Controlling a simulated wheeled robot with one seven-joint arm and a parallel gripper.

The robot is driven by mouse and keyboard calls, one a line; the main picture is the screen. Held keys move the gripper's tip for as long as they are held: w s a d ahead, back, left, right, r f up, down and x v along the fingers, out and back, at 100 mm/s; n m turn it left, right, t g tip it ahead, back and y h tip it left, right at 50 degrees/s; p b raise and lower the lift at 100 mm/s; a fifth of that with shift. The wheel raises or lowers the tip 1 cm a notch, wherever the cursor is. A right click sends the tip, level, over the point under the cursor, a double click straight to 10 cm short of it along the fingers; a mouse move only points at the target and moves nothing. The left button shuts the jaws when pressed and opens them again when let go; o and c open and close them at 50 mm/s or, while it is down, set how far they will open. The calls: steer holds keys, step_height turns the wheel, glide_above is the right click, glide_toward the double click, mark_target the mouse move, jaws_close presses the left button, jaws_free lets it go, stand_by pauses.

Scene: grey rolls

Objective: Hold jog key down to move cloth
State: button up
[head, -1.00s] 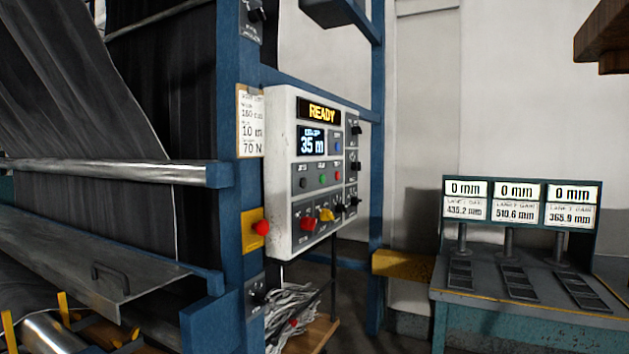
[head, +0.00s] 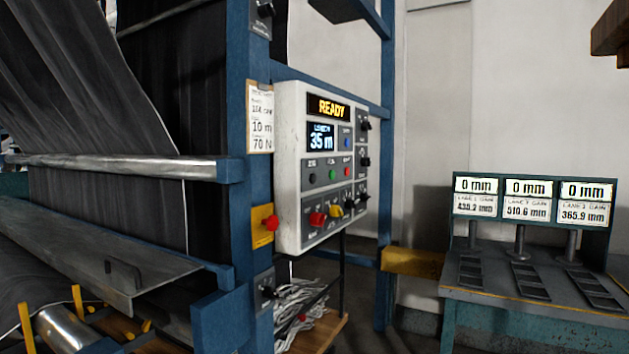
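A light grey control panel (head: 290,150) is fixed to the blue machine frame (head: 237,200). Its display (head: 328,107) reads READY and its screen (head: 321,138) shows 35 m. Dark cloth (head: 110,210) hangs in the machine at the left, behind a metal bar (head: 120,166).
A red stop button (head: 271,223) on a yellow box sits left of the panel. A bench (head: 540,310) with three 0 mm displays stands at the right. A yellow block (head: 412,262) juts out between. White scrap strips (head: 300,305) lie under the panel.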

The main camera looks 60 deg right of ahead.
jaws_close()
stand_by(1.1)
